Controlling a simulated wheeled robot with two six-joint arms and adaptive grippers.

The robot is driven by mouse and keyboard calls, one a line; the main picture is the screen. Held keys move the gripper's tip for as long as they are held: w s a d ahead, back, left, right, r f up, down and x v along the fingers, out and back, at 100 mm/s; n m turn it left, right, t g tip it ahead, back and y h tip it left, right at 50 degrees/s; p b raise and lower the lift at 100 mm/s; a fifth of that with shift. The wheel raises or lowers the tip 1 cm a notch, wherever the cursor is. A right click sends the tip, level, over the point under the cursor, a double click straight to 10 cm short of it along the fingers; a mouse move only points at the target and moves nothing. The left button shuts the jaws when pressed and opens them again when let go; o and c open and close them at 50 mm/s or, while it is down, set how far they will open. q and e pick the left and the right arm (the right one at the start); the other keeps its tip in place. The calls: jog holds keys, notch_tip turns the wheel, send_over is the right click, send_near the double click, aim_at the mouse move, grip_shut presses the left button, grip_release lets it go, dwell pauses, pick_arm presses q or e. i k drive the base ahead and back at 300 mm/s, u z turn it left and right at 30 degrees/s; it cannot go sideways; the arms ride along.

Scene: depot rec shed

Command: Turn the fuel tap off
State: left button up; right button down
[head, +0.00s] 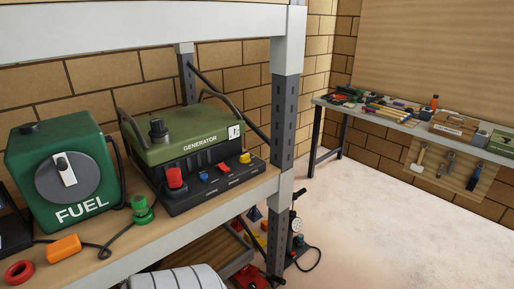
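The green fuel box (104,178), marked FUEL in white, stands on the wooden shelf at the left. On its front is a round grey dial (85,184) with a white tap handle (67,172). The handle is close to upright, its top leaning slightly left. I cannot tell from any marking whether this means on or off. To its right stands the green and black generator (188,135), with a red knob (175,177), a blue switch (203,177), a red switch (227,166) and a yellow switch (245,158). Neither of my grippers is in view.
On the shelf's front lie a red ring (19,272), an orange block (64,247) and a green knob-like piece (142,209) with a dark cord. A grey shelf post (283,120) stands right.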

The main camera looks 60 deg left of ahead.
aim_at(245, 158)
jog(key=u, duration=0.5)
jog(key=i, duration=0.8)
jog(key=u, duration=0.8)
